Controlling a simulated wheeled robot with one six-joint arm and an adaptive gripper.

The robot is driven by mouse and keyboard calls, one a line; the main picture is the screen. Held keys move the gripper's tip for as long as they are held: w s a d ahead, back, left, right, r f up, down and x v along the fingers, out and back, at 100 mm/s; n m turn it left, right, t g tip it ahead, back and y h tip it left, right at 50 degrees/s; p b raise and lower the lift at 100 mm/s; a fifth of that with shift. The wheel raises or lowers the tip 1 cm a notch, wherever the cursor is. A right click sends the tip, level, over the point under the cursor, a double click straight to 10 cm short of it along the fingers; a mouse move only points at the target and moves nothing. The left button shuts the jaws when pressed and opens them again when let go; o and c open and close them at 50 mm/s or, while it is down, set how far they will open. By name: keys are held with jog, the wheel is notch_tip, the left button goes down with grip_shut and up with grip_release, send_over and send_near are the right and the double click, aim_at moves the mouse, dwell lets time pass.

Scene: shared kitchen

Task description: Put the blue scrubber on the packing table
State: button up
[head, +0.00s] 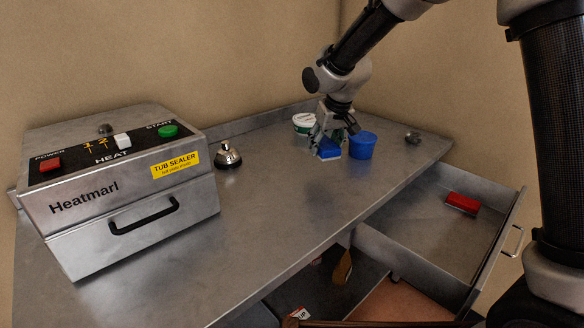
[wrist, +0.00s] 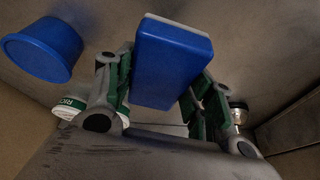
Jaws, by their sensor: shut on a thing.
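The blue scrubber (head: 328,154) is a blue block with a pale layer on one side. My gripper (head: 329,140) is shut on it at the back of the steel packing table (head: 270,215), pointing down. In the wrist view the scrubber (wrist: 172,65) sits between the two green-padded fingers (wrist: 165,85). It is low over the tabletop; I cannot tell whether it touches. A blue tub (head: 362,146) stands close to its right in the head view. A white tub with a green label (head: 304,123) stands behind my gripper, partly hidden.
A tub sealer machine (head: 130,210) fills the table's left end, with a metal bell (head: 228,156) beside it. An open drawer (head: 425,235) at the right holds a red scrubber (head: 462,203). The front middle of the table is clear.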

aim_at(320, 174)
notch_tip(320, 174, down, 8)
jog(key=shift+r, duration=0.2)
jog(key=o, duration=1.1)
jog(key=shift+f, duration=0.1)
